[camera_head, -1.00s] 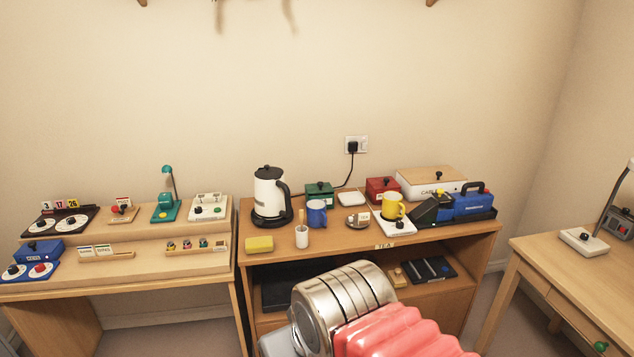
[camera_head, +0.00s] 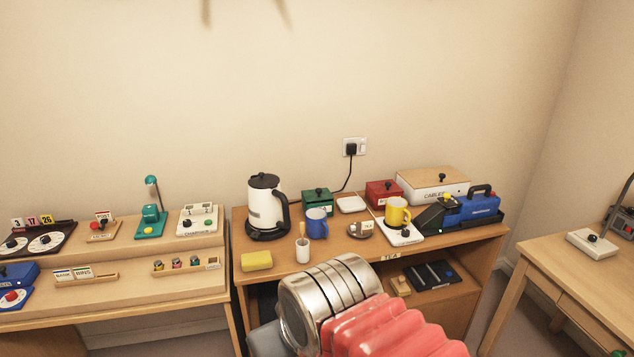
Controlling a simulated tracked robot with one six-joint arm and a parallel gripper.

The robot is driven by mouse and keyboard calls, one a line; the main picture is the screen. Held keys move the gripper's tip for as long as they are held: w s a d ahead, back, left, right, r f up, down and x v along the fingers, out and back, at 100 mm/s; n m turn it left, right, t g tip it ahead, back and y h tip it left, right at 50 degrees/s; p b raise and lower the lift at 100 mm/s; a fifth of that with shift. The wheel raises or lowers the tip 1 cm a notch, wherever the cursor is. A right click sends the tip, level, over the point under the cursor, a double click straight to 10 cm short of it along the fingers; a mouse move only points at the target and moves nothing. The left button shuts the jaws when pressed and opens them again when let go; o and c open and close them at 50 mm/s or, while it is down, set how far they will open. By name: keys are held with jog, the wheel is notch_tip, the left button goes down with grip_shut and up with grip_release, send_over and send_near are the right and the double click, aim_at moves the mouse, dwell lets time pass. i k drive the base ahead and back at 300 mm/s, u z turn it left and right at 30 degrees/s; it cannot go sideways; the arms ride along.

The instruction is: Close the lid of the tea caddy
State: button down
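I cannot tell for sure which box is the tea caddy. A green box (camera_head: 317,203) with a black knob on top stands behind the blue mug on the tea cabinet. A red box (camera_head: 383,194) with a black knob stands farther right, and its top looks shut. The green box's lid also looks down, but it is small in view. A dark slanted piece (camera_head: 433,217) leans beside the blue toolbox; what it belongs to is unclear. My arm, silver with a red ribbed part, fills the lower middle. My gripper's fingers are not visible.
On the cabinet (camera_head: 340,251) stand a white kettle (camera_head: 265,207), blue mug (camera_head: 317,224), yellow mug (camera_head: 397,212), white cup (camera_head: 302,251), yellow sponge (camera_head: 257,261) and blue toolbox (camera_head: 472,211). A white box (camera_head: 432,186) stands behind. Desks flank both sides; the front strip is partly clear.

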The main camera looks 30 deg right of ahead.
aim_at(318, 193)
jog(key=u, duration=0.05)
jog(key=i, duration=1.3)
